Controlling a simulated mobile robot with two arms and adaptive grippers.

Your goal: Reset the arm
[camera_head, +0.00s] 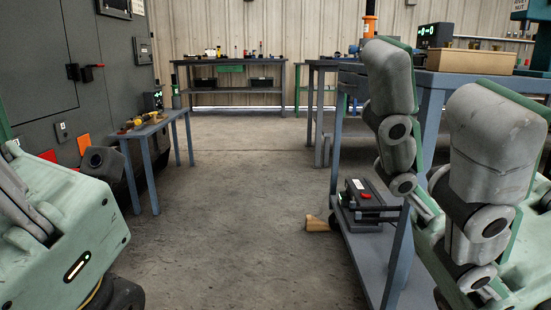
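Neither of my grippers can be made out in the head view. At the right, grey and pale green arm links of mine stand bent upward and cover part of a blue workbench. At the lower left, a pale green and grey part with a light strip fills the corner. The ends of both arms are out of the picture or hidden, so I cannot see whether they hold anything.
A dark cabinet (35,60) stands at the left, with a small blue table (150,130) bearing tools beside it. A blue workbench (432,78) stands at the right, with a black device (362,200) on its lower shelf. A back bench (235,88) stands along the wall. The middle floor (235,220) is clear.

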